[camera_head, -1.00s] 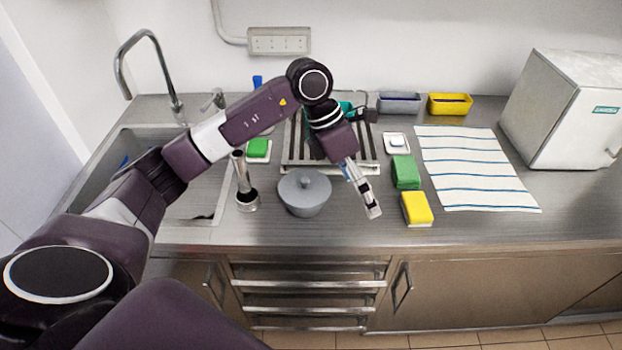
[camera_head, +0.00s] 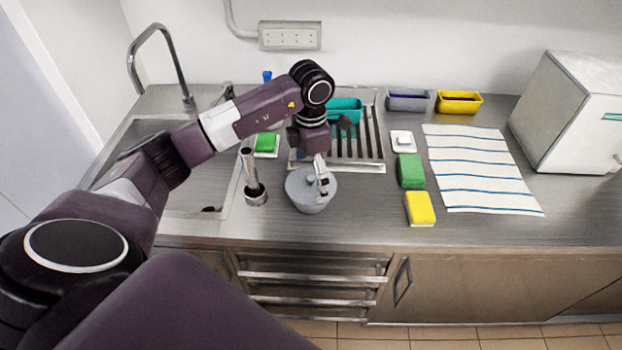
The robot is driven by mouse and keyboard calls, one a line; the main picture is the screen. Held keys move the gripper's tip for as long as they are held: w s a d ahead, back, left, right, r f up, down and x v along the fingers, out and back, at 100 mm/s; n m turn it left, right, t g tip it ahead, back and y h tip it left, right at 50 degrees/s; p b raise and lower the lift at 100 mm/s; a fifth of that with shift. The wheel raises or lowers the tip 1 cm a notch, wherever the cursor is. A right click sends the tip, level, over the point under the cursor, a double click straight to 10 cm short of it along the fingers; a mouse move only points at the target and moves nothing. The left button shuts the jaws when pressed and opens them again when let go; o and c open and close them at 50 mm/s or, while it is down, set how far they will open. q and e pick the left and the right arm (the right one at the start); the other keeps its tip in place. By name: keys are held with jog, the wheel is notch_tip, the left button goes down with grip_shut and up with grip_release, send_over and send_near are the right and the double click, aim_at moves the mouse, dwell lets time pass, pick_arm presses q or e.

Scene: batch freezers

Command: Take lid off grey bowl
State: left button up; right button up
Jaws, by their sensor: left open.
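The grey bowl (camera_head: 312,206) stands on the steel counter with its grey lid (camera_head: 298,187) on top. My left gripper (camera_head: 322,188) is over the lid, pointing down, with its fingers at or close to the knob. It is open, and I cannot tell whether the fingers touch the knob. The gripper hides part of the lid's right side. My right gripper is not in view.
A metal cylinder tool (camera_head: 254,190) stands just left of the bowl. A drain rack (camera_head: 368,150) with a teal container (camera_head: 345,108) is behind. A green sponge (camera_head: 410,171) and yellow sponge (camera_head: 420,208) lie to the right, beside a striped towel (camera_head: 480,170). The front counter is clear.

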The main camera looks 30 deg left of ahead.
pick_arm(q)
jog(key=shift+f, duration=0.15)
grip_shut()
dwell(0.8)
